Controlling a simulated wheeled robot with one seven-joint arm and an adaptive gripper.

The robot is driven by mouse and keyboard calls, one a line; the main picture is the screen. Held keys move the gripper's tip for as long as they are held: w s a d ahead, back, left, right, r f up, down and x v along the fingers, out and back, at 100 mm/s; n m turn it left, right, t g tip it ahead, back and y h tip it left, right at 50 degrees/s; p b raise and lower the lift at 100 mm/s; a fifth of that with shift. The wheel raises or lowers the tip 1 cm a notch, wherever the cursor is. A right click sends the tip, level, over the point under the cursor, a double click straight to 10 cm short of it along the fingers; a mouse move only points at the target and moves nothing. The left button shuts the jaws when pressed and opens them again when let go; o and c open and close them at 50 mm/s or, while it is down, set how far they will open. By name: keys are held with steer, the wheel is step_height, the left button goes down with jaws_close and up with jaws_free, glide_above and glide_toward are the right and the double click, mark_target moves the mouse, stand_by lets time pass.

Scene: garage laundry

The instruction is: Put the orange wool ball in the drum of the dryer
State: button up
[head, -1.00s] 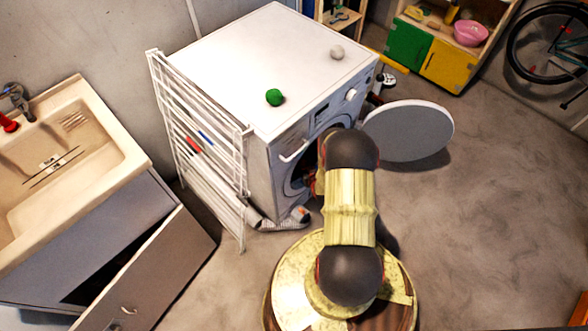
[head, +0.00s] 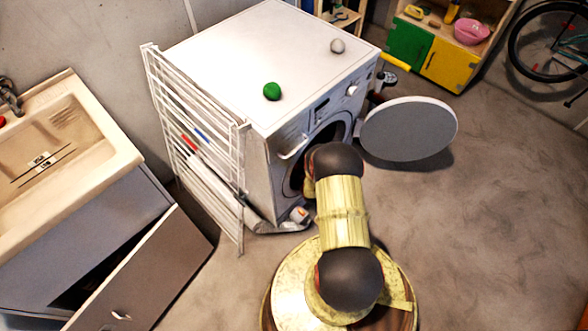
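The dryer (head: 250,55) is a white front-loading machine in the middle of the head view. Its round door (head: 408,128) stands wide open to the right. The drum opening (head: 296,180) shows as a dark gap, partly hidden behind my arm. A green ball (head: 272,91) and a whitish-grey ball (head: 337,46) rest on the dryer top. No orange ball is visible. My arm reaches forward to the dryer's front opening. My gripper is hidden behind the arm, so its fingers and anything in them cannot be seen.
A white folding drying rack (head: 200,150) leans at the dryer's left side. A sink cabinet (head: 95,235) with an open door (head: 150,270) stands at left. A green and yellow cabinet with a pink bowl (head: 471,31) and a bicycle (head: 550,45) are at back right. The right floor is clear.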

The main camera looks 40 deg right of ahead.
steer(key=shift+f, duration=0.35)
steer(key=shift+f, duration=0.15)
